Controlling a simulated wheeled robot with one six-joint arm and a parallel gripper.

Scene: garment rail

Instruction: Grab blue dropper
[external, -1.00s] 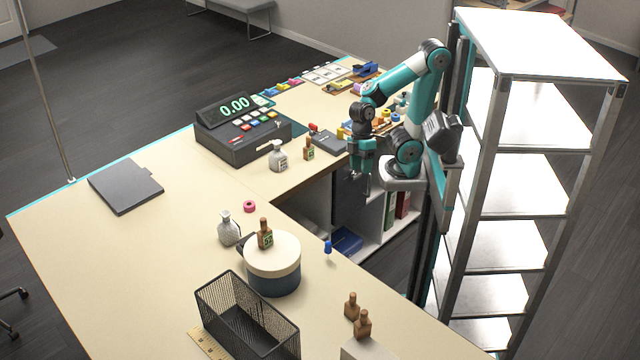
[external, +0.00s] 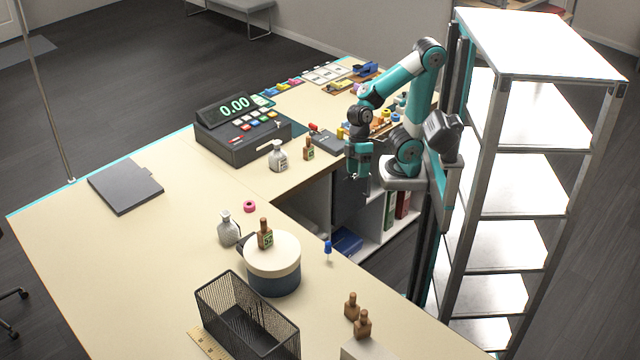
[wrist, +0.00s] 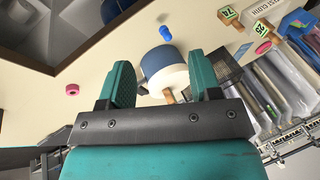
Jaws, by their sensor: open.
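The blue dropper (external: 328,248) is small, with a blue top and a thin pale tip. It stands on the counter (external: 130,255) near its inner edge, right of the round box. In the wrist view the blue dropper (wrist: 166,33) shows above and beyond the fingers, apart from them. My gripper (external: 358,178) hangs with its fingers downward, above and behind the dropper near the counter's inner corner. In the wrist view my gripper (wrist: 162,80) has its teal fingers spread, with nothing held between them.
A round blue and cream box (external: 273,278) with a brown bottle (external: 265,234) on it stands left of the dropper. A black mesh basket (external: 245,318) is in front. Two brown bottles (external: 362,324) stand to the right. A cash register (external: 240,130) is at the back. A tall shelf (external: 530,200) rises at right.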

